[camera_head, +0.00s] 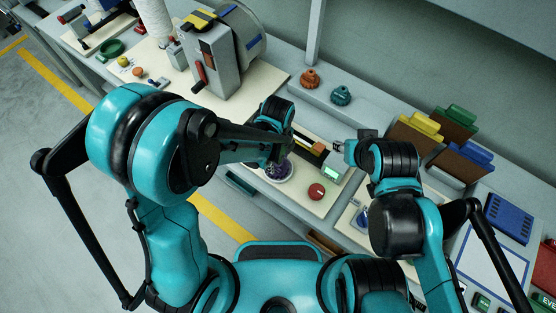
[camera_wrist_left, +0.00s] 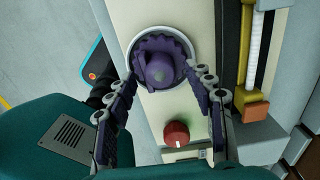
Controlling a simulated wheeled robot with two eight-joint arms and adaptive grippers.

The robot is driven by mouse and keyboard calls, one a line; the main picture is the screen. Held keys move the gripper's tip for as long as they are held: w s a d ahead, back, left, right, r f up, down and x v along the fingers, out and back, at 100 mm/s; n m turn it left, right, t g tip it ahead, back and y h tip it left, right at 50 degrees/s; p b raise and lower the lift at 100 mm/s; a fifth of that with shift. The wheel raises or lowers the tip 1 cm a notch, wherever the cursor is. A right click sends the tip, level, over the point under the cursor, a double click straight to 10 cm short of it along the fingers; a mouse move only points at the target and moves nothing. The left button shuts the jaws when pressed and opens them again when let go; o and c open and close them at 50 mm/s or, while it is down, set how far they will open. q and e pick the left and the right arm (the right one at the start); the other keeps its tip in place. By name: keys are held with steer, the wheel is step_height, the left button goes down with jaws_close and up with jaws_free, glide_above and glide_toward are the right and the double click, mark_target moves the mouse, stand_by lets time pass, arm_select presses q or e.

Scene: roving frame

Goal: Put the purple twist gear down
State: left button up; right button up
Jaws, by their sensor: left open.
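The purple twist gear (camera_wrist_left: 158,60) rests in a round white-rimmed dish (camera_wrist_left: 192,44) on the pale board in the left wrist view. In the head view the gear (camera_head: 279,170) is partly hidden by my left gripper (camera_head: 277,160). My left gripper (camera_wrist_left: 161,82) is open, with one finger on each side of the gear. I cannot tell whether the fingertips touch it. My right gripper (camera_head: 340,147) is above the right part of the board, away from the gear; its jaws are too small to read.
A red knob (camera_wrist_left: 176,134) is near the dish, beside a device with a green display (camera_head: 331,172). Orange (camera_head: 310,79) and teal (camera_head: 341,95) gears stand at the back. A grey machine (camera_head: 222,60) is left; coloured bins (camera_head: 462,121) are right.

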mark_target(278, 162)
arm_select(q)
step_height(278, 162, up, 10)
steer(key=p, duration=0.2)
steer(key=s+a+r+n+t, duration=0.2)
steer(key=a+r+n, duration=0.3)
steer(key=a+n, duration=0.4)
steer(key=s+a+r+n+t, duration=0.3)
steer(key=a+r+n+t, duration=0.2)
steer(key=n, duration=1.1)
steer(key=a, duration=0.3)
steer(key=shift+a, duration=0.35)
step_height(278, 162, down, 12)
steer(key=b, duration=1.2)
steer(key=shift+s+f, duration=0.1)
